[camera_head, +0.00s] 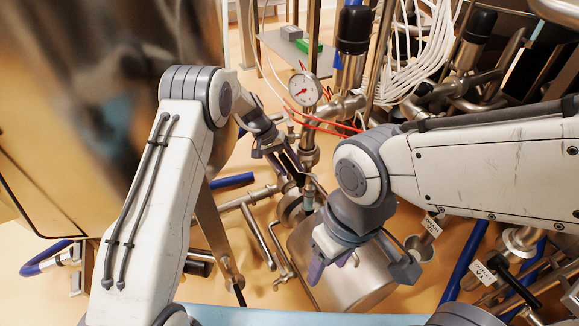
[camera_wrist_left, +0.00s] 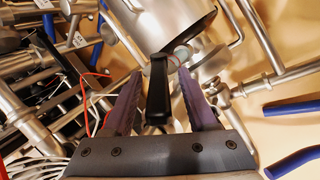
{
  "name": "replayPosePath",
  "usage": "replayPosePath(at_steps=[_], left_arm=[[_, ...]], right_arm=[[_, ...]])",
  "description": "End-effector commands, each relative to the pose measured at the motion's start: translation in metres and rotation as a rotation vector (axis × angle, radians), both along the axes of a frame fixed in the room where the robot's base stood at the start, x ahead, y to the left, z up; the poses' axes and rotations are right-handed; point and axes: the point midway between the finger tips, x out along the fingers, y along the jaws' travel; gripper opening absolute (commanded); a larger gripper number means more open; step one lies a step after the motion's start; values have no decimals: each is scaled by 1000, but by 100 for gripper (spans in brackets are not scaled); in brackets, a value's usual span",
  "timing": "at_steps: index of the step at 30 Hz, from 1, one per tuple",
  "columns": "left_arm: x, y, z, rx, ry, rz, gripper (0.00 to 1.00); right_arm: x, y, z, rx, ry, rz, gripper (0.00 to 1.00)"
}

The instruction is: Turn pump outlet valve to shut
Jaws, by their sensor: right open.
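A black lever handle (camera_wrist_left: 158,92) stands on steel pipework in the left wrist view; no label on it is readable, so I cannot tell for sure that it is the pump outlet valve. My left gripper (camera_wrist_left: 162,92) has its two purple fingers apart, one on each side of this handle, with gaps showing. In the head view my left gripper (camera_head: 293,168) is at the pipework below the gauge, and the handle is mostly hidden there. My right gripper (camera_head: 362,272) is open and empty, in front of the steel cylinder (camera_head: 350,292).
A pressure gauge (camera_head: 304,89) stands on the pipe above my left gripper. Blue handles (camera_head: 232,181) lie close to its left. White hoses (camera_head: 425,60) and tagged valves (camera_head: 483,273) crowd the right side. A large shiny vessel (camera_head: 60,110) fills the left.

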Motion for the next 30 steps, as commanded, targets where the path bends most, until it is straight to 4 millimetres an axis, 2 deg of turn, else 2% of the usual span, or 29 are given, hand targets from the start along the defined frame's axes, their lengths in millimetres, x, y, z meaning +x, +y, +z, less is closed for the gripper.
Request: replayPosePath(at_steps=[8,11,15,27,30], left_arm=[[0,0,5,0,-1,0,57],[1,0,17,0,-2,0,57],[1,0,46,-1,-4,0,57],[-42,-78,94,-4,2,-8,57],[-49,-88,101,-3,2,-5,57]], right_arm=[[0,0,2,0,0,0,57],[0,0,6,0,0,0,57],[0,0,16,0,0,0,57],[0,0,30,0,0,0,57],[0,0,32,0,0,0,57]])
